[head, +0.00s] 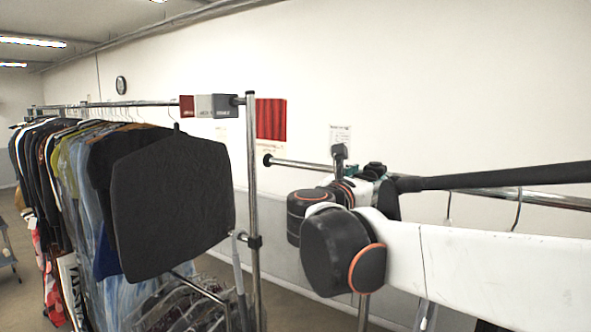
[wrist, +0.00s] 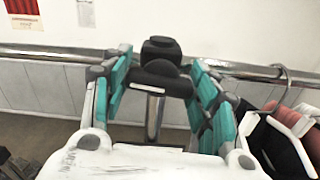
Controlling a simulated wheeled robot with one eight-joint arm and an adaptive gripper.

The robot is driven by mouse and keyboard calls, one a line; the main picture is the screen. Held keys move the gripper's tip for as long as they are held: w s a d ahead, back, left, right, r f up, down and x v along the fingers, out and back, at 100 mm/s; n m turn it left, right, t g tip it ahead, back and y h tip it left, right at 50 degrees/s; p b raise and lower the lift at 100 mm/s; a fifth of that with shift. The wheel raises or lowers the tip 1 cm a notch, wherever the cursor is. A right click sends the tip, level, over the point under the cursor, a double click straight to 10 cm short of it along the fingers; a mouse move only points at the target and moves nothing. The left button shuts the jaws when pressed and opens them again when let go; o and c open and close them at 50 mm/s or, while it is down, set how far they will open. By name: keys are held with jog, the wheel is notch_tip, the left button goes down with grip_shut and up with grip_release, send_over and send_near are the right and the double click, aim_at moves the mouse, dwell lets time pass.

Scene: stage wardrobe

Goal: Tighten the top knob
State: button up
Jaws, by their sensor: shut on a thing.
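The top knob (wrist: 161,48) is a black, blocky knob in the upper middle of the wrist view, above a black clamp (wrist: 160,82) on an upright chrome post (wrist: 154,112). In the head view the knob (head: 339,151) shows dark and small above the horizontal rail. My gripper (wrist: 160,62) has its teal-padded fingers on both sides of the knob and is shut on it. In the head view my gripper (head: 366,172) is partly hidden behind my own wrist, so the finger contact does not show there.
A chrome rail (wrist: 60,54) crosses behind the knob. A hanger hook (wrist: 284,74) and a garment (wrist: 284,122) hang close on the right. In the head view a full clothes rack (head: 251,190) with a dark garment bag (head: 175,200) stands left of my arm.

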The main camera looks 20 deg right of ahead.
jog(key=m+b, duration=0.1)
jog(key=m, duration=0.3)
jog(key=m+b, duration=0.1)
jog(key=m, duration=0.3)
jog(key=shift+m, duration=0.4)
jog(key=m, duration=0.4)
jog(key=shift+b, duration=0.4)
jog(key=shift+m, duration=1.8)
jog(key=o, duration=1.1)
